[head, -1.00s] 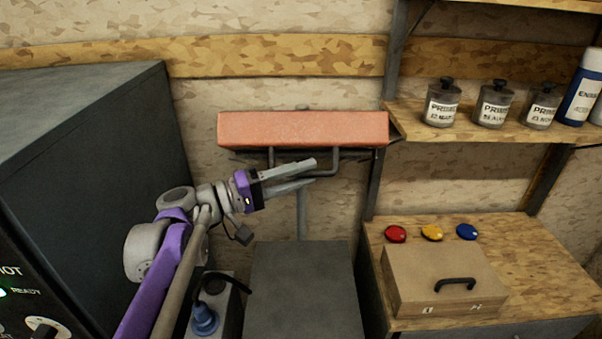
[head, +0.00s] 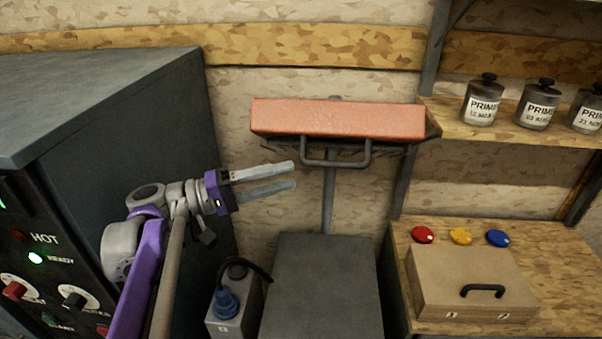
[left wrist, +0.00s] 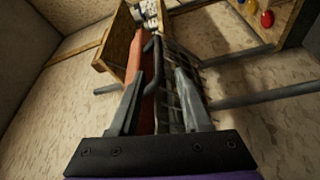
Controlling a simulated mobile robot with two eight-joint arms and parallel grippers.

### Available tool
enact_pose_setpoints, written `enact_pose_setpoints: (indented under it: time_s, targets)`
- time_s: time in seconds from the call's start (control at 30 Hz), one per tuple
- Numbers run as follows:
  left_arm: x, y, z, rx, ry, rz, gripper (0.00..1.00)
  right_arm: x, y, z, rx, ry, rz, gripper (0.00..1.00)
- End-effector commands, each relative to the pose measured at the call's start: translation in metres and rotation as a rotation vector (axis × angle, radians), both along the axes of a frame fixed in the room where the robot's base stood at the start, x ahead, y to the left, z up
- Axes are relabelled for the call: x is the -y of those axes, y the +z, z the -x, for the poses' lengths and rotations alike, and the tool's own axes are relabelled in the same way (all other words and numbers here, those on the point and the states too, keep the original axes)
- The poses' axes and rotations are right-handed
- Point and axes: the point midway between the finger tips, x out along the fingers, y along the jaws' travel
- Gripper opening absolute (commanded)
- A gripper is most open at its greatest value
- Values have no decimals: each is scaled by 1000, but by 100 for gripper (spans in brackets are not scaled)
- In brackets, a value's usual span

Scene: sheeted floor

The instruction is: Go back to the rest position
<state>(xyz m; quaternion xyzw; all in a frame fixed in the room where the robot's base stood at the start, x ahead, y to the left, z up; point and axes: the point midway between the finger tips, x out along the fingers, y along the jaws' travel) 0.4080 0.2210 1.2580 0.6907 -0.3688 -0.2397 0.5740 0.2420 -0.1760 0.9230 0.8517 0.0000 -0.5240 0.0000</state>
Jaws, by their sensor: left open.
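My left gripper (head: 293,176) is open and empty in the head view, its two grey fingers pointing right. It is in front of the wall, left of and a little below a dark U-shaped handle (head: 336,164) under a long orange-red block (head: 338,119). A gap shows between fingertips and handle in the picture. In the left wrist view, the open fingers (left wrist: 160,74) point towards the orange block (left wrist: 122,85), the handle (left wrist: 152,62) and a dark wire rack (left wrist: 180,60) beyond them. My right gripper is not in view.
A dark machine cabinet (head: 120,110) with knobs stands close on the left. A grey box with a blue plug (head: 226,303) and a grey cabinet top (head: 322,285) are below. On the right are a wooden bench with a cardboard-coloured case (head: 470,283) and a shelf with tins (head: 483,98).

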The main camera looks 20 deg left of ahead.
Motion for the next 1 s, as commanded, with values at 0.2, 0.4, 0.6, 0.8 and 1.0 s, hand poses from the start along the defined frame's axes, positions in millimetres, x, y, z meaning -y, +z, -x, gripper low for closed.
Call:
enact_pose_setpoints:
  time_s: [0.2, 0.4, 0.6, 0.8, 1.0]
  targets:
    - [-5, 0, 4, 0, -1, 0, 47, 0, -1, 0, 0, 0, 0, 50]
    - [-5, 0, 4, 1, -1, 1, 47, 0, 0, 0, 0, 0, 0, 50]
    - [-3, -2, 4, -4, -2, -2, 47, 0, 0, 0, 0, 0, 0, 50]
    - [37, -53, 15, -150, -34, -129, 47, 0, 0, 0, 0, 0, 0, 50]
    - [91, -176, 67, -413, -69, -517, 47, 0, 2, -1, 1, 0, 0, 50]
